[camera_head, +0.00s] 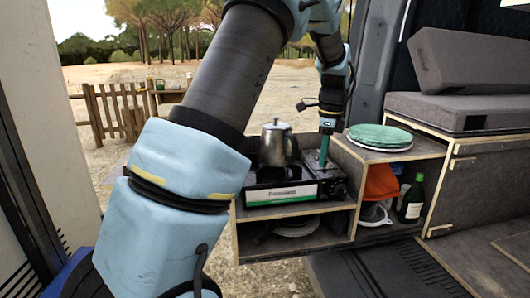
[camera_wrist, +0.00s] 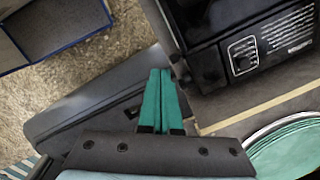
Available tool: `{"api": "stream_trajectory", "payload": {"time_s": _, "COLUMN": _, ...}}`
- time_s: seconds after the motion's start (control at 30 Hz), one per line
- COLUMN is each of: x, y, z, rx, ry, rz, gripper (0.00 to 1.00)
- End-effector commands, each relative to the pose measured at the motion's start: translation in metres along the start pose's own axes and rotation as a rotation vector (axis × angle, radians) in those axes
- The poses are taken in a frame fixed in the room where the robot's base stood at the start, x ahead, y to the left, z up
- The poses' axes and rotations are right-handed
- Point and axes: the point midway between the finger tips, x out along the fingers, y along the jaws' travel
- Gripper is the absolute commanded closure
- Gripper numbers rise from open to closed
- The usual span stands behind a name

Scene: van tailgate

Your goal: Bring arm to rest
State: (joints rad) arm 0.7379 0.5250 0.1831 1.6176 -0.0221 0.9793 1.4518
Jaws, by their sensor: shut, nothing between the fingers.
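My arm spans the head view from lower left to upper right, bent at the top. The stove (camera_wrist: 240,50) shows there at the upper right, apart from the fingertips in the picture. Part of the shelf and stove is hidden behind my arm in the head view.
A metal kettle (camera_head: 277,145) stands on the stove. Green plates (camera_head: 380,136) lie on the counter to the right. A dark bottle (camera_head: 412,200) and an orange item (camera_head: 380,182) sit in the compartment below. A grey cushioned bench (camera_head: 465,112) is at right. Open ground lies behind.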

Motion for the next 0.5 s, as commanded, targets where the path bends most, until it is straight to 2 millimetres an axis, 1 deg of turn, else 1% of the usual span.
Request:
{"api": "stream_trajectory", "payload": {"time_s": 0.03, "x": 0.003, "y": 0.017, "z": 0.029, "rx": -0.154, "ry": 0.011, "rz": 0.001, "gripper": 1.00}}
{"api": "stream_trajectory", "payload": {"time_s": 0.07, "x": 0.005, "y": 0.028, "z": 0.044, "rx": -0.254, "ry": 0.018, "rz": -0.002, "gripper": 1.00}}
{"api": "stream_trajectory", "payload": {"time_s": 0.1, "x": 0.008, "y": 0.044, "z": 0.063, "rx": -0.391, "ry": 0.027, "rz": -0.004, "gripper": 1.00}}
{"api": "stream_trajectory", "payload": {"time_s": 0.17, "x": 0.013, "y": 0.070, "z": 0.088, "rx": -0.597, "ry": 0.041, "rz": -0.009, "gripper": 1.00}}
{"api": "stream_trajectory", "payload": {"time_s": 0.2, "x": 0.017, "y": 0.088, "z": 0.103, "rx": -0.734, "ry": 0.049, "rz": -0.012, "gripper": 1.00}}
{"api": "stream_trajectory", "payload": {"time_s": 0.27, "x": 0.022, "y": 0.117, "z": 0.122, "rx": -0.937, "ry": 0.060, "rz": -0.016, "gripper": 1.00}}
{"api": "stream_trajectory", "payload": {"time_s": 0.3, "x": 0.026, "y": 0.137, "z": 0.133, "rx": -1.071, "ry": 0.068, "rz": -0.020, "gripper": 1.00}}
{"api": "stream_trajectory", "payload": {"time_s": 0.33, "x": 0.028, "y": 0.153, "z": 0.140, "rx": -1.168, "ry": 0.073, "rz": -0.022, "gripper": 1.00}}
{"api": "stream_trajectory", "payload": {"time_s": 0.37, "x": 0.031, "y": 0.167, "z": 0.146, "rx": -1.262, "ry": 0.078, "rz": -0.024, "gripper": 1.00}}
{"api": "stream_trajectory", "payload": {"time_s": 0.4, "x": 0.034, "y": 0.186, "z": 0.153, "rx": -1.380, "ry": 0.084, "rz": -0.027, "gripper": 1.00}}
{"api": "stream_trajectory", "payload": {"time_s": 0.5, "x": 0.042, "y": 0.227, "z": 0.164, "rx": -1.628, "ry": 0.095, "rz": -0.034, "gripper": 1.00}}
